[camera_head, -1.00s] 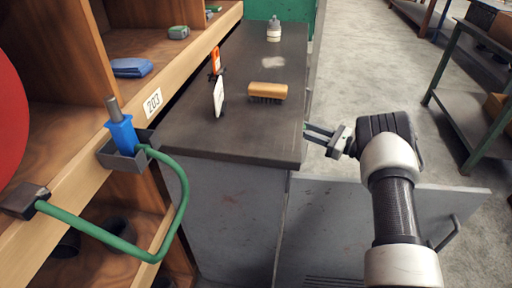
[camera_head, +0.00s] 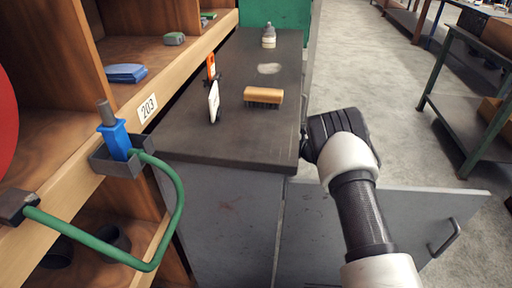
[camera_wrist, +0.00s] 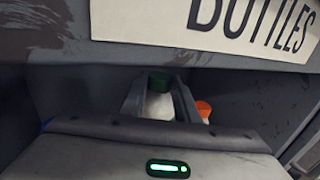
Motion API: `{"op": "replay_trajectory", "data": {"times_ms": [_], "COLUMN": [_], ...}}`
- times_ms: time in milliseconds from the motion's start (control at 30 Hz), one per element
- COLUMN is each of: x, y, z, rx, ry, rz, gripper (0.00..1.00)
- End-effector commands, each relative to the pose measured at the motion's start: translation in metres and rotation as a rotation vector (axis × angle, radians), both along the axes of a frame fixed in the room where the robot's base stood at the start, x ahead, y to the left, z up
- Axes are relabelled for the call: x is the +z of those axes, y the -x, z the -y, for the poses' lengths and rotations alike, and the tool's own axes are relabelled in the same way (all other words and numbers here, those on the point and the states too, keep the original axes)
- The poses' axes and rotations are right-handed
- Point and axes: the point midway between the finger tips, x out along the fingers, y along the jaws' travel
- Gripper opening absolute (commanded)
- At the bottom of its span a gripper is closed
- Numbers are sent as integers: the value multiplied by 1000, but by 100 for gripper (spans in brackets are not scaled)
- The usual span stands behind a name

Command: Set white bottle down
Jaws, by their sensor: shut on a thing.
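The white bottle (camera_wrist: 158,106) with a dark green cap shows in the wrist view, upright between the two fingers of my gripper (camera_wrist: 160,90), which is shut on it. The bottle is at the opening of a dark grey cabinet compartment, under a panel with a "BOTTLES" label (camera_wrist: 258,22). Its lower part is hidden behind my gripper's body, so I cannot tell whether it touches the compartment floor. In the head view my fingers and the bottle are hidden beside the grey cabinet (camera_head: 225,215).
An orange-capped bottle (camera_wrist: 204,110) stands just right of my gripper. A bit of blue shows at the left. The cabinet door (camera_head: 400,220) is open. On the cabinet top are a brush (camera_head: 263,96), another bottle (camera_head: 268,38) and an orange-handled scraper (camera_head: 213,95).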

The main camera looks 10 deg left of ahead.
Motion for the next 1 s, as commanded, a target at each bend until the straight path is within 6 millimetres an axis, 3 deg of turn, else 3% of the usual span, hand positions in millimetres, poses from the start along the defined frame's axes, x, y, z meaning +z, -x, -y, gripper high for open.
{"op": "replay_trajectory", "data": {"times_ms": [467,700,1000], "x": [-33,-66,-67], "y": [-1,0,0], "z": [1,0,-2], "rx": [-1,-1,-2], "ry": [-1,-2,-1], "rz": [0,0,0], "gripper": [0,0,0]}}
